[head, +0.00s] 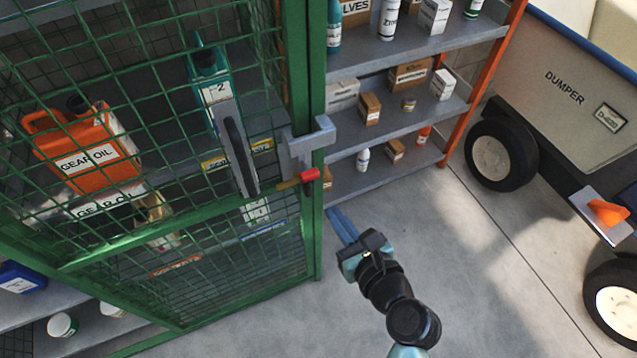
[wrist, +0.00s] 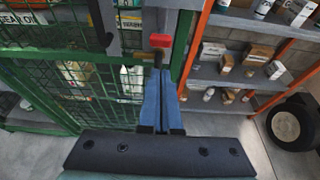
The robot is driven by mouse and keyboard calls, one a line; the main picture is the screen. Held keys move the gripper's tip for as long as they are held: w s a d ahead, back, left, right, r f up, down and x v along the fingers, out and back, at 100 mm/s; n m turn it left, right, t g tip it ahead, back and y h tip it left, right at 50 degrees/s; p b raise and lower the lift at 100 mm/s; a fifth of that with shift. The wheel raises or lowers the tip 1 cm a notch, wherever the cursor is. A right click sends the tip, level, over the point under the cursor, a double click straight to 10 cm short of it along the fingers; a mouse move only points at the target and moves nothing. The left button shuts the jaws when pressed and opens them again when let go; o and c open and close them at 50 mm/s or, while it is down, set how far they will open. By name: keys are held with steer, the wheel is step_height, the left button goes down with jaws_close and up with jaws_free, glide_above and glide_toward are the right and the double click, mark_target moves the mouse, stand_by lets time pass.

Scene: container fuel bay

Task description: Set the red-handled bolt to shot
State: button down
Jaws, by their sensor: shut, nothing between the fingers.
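The red-handled bolt (head: 308,175) is on the edge of the green mesh cage door (head: 312,240), just below a grey latch block (head: 308,140). Its brass-coloured rod points left and its red grip is at the right end. In the wrist view the red grip (wrist: 161,40) is just beyond the fingertips, near the green post. My gripper (head: 342,222) is below and to the right of the bolt in the head view. Its blue fingers are together, with nothing between them. The fingertips (wrist: 162,75) look apart from the red grip. Whether the bolt is shot cannot be told.
A long grey door handle (head: 236,150) stands out left of the bolt. Behind the mesh is an orange gear oil can (head: 80,150). Grey shelves (head: 400,118) with boxes and bottles stand right of the post. A dumper (head: 570,90) is farther right. The floor between is clear.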

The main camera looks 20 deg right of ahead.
mark_target(315, 174)
steer(key=x, duration=1)
stand_by(0.4)
step_height(315, 174, up, 4)
steer(key=p, duration=0.4)
steer(key=shift+r+p, duration=0.15)
steer(key=shift+p, duration=0.15)
steer(key=shift+w+r, duration=0.1)
